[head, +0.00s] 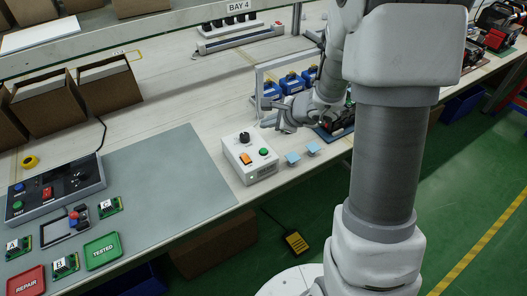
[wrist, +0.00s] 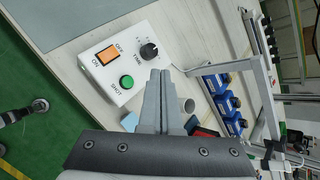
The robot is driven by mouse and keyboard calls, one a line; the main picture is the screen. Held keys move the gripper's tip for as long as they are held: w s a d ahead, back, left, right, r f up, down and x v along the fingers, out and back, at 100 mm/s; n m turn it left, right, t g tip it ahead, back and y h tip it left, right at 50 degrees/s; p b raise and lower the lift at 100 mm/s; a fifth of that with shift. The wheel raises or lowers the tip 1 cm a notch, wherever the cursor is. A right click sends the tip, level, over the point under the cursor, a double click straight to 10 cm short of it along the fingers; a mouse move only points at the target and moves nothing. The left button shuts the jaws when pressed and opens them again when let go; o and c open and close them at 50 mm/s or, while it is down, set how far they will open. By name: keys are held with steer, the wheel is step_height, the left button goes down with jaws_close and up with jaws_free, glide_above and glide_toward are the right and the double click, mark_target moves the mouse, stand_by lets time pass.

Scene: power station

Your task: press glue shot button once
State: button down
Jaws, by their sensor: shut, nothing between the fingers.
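The glue control box (head: 245,160) is a white case near the bench's front edge, right of the grey mat. It also shows in the wrist view (wrist: 104,66). Its green shot button (head: 263,151) has the word SHOT beside it in the wrist view (wrist: 127,82). An orange on/off switch (wrist: 109,57) and a black time knob (wrist: 149,51) share the panel. My gripper (head: 277,116) is shut and empty, to the right of the box. In the wrist view its fingertips (wrist: 161,73) appear right of the button; contact cannot be told.
Two light-blue pieces (head: 292,158) (head: 313,149) stand right of the box. Blue containers (head: 291,83) stand behind my gripper, beside a grey metal frame (head: 259,84). A grey mat (head: 180,178) lies to the left. A yellow-topped pedal (head: 295,242) is on the floor.

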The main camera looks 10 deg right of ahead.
steer(key=b, duration=0.5)
glide_above(264, 151)
steer(key=f, duration=0.6)
steer(key=shift+s+d+f, duration=0.15)
steer(key=shift+s+d, duration=0.15)
steer(key=shift+d, duration=0.1)
steer(key=shift+f+b, duration=0.65)
steer(key=shift+f, duration=0.05)
steer(key=shift+f, duration=0.15)
stand_by(0.4)
steer(key=shift+f+b, duration=0.3)
steer(key=shift+b, duration=0.4)
steer(key=shift+f+b, duration=0.35)
steer(key=shift+b, duration=0.15)
steer(key=shift+r, duration=0.15)
stand_by(0.6)
steer(key=shift+r+p, duration=0.5)
steer(key=shift+r, duration=0.15)
steer(key=shift+r, duration=0.1)
